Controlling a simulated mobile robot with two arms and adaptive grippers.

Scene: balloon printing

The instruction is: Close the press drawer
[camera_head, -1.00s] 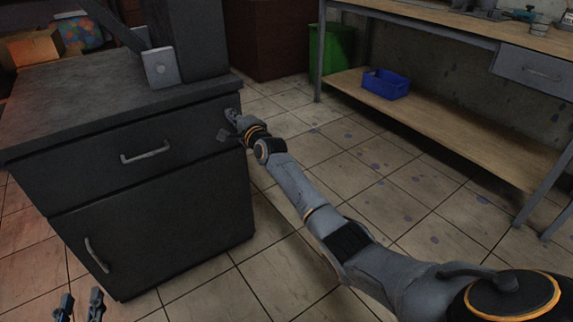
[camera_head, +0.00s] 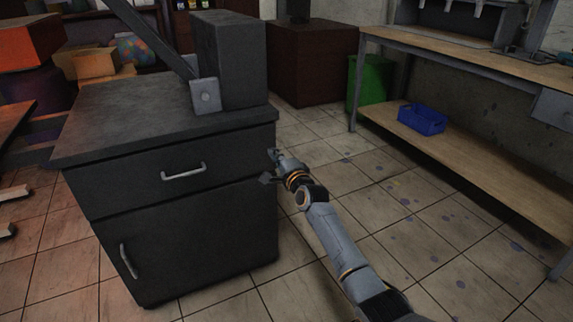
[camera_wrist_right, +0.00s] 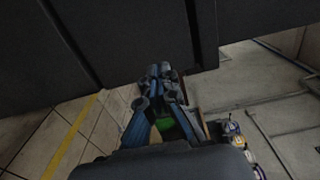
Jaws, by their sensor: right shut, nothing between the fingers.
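The dark grey press cabinet has a drawer (camera_head: 170,173) under its top, with a metal bar handle (camera_head: 183,171). The drawer front looks nearly flush with the door below; I cannot tell whether a small gap is left. My right gripper (camera_head: 270,165) is at the right end of the drawer front, away from the handle. In the right wrist view its fingers (camera_wrist_right: 165,71) are shut and empty, with tips close to the edge of a dark panel (camera_wrist_right: 130,40). Whether they touch it is unclear. My left gripper is out of view.
The press (camera_head: 232,65) stands on the cabinet top, with a slanted arm. The lower door has its own handle (camera_head: 129,261). A wooden workbench (camera_head: 470,70) with a blue crate (camera_head: 422,119) on its shelf stands right. Tiled floor (camera_head: 430,200) between is clear.

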